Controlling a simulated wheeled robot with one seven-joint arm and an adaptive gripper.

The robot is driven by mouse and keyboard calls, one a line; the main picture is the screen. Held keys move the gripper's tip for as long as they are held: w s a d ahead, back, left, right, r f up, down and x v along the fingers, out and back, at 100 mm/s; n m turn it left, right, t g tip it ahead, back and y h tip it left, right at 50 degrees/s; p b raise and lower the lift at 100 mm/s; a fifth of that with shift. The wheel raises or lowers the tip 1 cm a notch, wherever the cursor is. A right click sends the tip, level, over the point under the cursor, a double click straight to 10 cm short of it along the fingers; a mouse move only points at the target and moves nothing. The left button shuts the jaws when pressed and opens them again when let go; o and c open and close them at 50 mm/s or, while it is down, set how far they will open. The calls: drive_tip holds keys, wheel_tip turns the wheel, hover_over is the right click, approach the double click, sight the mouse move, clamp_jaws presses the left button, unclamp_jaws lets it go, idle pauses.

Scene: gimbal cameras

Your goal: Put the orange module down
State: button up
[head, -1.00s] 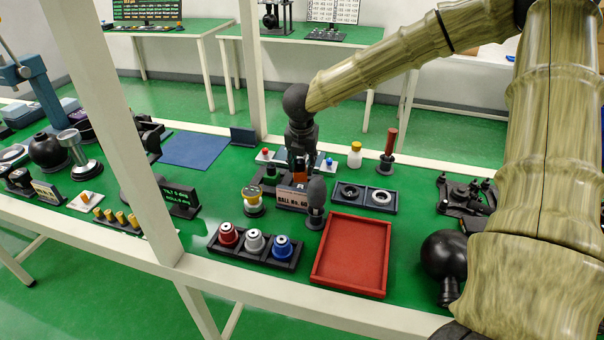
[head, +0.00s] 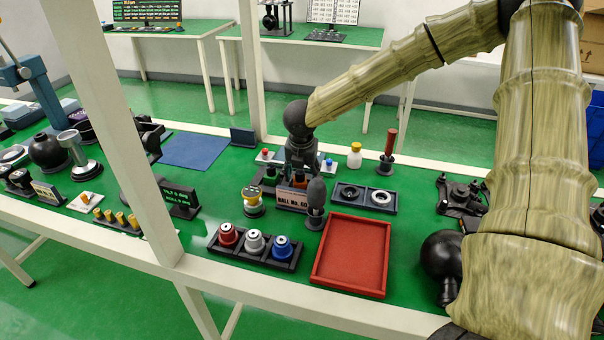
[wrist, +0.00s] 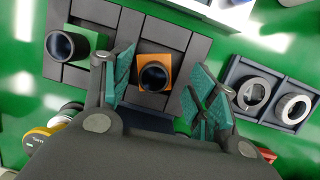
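The orange module (wrist: 166,60), a square block with a dark round cup on top, sits in a dark grey sectioned base (wrist: 112,45) in the wrist view. A green module (wrist: 88,45) with a similar dark cup is to its left in the same base. My gripper (wrist: 163,88) is open, with teal finger pads on either side of the orange module and apparent gaps to it. In the head view my gripper (head: 300,168) points down over the base, and the orange module (head: 300,181) shows low between the fingers, partly hidden by the sign in front.
A sign (head: 292,199) and a dark rounded post (head: 316,195) stand just in front. A dark holder with two rings (head: 365,197) is to the right. An empty red tray (head: 350,256) and a rack of coloured knobs (head: 255,246) lie nearer the front.

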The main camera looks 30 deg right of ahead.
drive_tip(key=v, duration=1.2)
drive_tip(key=shift+r, duration=0.1)
